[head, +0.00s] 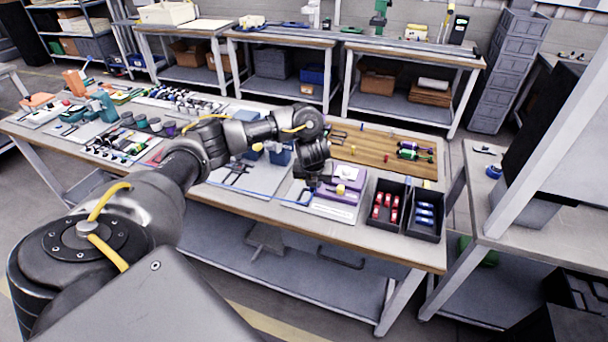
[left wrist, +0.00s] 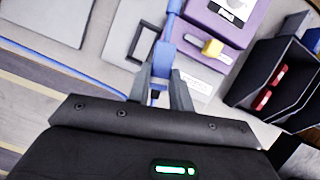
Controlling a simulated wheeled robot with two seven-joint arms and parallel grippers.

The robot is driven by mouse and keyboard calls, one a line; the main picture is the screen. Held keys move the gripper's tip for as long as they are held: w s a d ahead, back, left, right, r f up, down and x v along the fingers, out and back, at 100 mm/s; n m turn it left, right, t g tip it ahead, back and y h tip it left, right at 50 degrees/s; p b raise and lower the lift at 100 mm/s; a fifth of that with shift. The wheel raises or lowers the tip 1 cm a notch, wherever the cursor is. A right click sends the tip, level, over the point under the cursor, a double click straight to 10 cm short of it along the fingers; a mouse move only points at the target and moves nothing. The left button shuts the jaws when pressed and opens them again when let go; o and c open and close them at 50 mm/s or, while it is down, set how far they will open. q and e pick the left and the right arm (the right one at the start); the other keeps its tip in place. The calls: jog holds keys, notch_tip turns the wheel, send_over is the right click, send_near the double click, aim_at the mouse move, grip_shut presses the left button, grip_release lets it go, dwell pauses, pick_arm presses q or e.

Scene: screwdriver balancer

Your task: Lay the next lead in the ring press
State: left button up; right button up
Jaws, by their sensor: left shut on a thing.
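The ring press looks to be the purple block with a yellow knob (head: 342,189) near the table's front edge. My left gripper (head: 308,194) is just left of the press, low over the table. In the left wrist view its fingers (left wrist: 164,88) are shut on a blue piece (left wrist: 163,58), apparently the end of a blue lead. A blue cable (head: 245,192) runs leftward along the table's front. My right gripper does not show.
Right of the press stand two black bins, with red parts (head: 385,207) and blue parts (head: 425,215). A wooden board (head: 375,150) with green and purple tools lies behind. Several tools and grey mats cover the left table. A dark frame (left wrist: 143,42) lies beside the held piece.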

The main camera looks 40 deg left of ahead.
pick_arm(q)
jog(key=a+f+m+b, duration=0.1)
jog(key=f+b, duration=0.1)
jog(key=a+f+b, duration=0.1)
jog(key=f+b, duration=0.1)
jog(key=a+f+m+h+b, duration=0.1)
jog(key=a+f+b, duration=0.1)
jog(key=shift+w+a+f+m, duration=0.1)
jog(key=shift+w+f+m, duration=0.05)
jog(key=shift+m, duration=0.15)
jog(key=shift+f, duration=0.4)
dwell(0.5)
jog(key=shift+w, duration=0.15)
dwell(0.4)
jog(key=shift+a+f+b, duration=0.1)
jog(key=shift+f+b, duration=0.4)
jog(key=shift+b, duration=0.1)
dwell(0.6)
